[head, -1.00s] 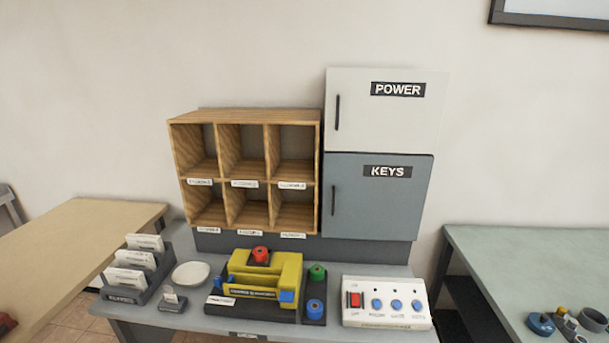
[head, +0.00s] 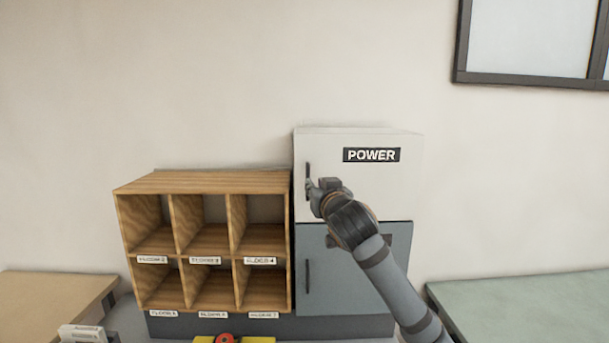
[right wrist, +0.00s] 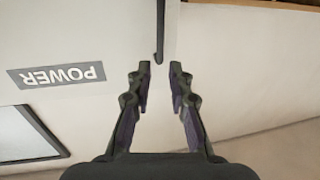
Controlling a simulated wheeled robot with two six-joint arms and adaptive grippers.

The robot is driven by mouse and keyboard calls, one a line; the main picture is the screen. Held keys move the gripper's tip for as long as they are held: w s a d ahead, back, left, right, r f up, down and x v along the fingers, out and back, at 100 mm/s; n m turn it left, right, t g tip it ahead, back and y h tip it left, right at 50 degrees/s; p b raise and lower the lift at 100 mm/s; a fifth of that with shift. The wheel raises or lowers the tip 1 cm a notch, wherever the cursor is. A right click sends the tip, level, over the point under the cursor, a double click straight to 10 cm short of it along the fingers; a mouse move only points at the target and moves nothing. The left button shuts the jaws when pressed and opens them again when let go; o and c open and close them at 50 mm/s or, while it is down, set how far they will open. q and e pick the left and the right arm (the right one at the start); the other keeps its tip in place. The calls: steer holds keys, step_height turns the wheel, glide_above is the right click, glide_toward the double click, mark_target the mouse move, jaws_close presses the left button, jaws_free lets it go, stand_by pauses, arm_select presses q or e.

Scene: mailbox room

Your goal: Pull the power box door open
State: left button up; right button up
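The power box (head: 390,185) is a pale cabinet on the wall side, with a black "POWER" label and its door shut. Its dark upright bar handle (head: 308,172) is near the door's left edge. In the right wrist view, turned upside down, the handle (right wrist: 160,30) ends close to the gap between my fingertips. My right gripper (head: 314,190) is at the handle in the head view. In the wrist view the right gripper (right wrist: 160,66) is open, one finger each side of the handle's line. I cannot tell whether they touch. My left gripper is not in view.
The grey-blue keys cabinet (head: 335,285) is directly below, its label hidden by my right arm. A wooden pigeonhole shelf (head: 205,182) stands to the left. A dark-framed panel (head: 530,76) is on the wall at upper right. Wall space above the power box is clear.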

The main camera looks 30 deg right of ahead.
mark_target(309, 177)
steer(key=p+x, duration=0.4)
steer(key=x, duration=0.4)
steer(key=shift+w+d, duration=0.15)
steer(key=shift+w, duration=0.15)
steer(key=shift+w+d+f, duration=0.1)
steer(key=shift+w+d, duration=0.05)
steer(key=shift+w, duration=0.25)
steer(key=shift+c, duration=0.4)
steer(key=shift+f, duration=0.1)
jaws_close()
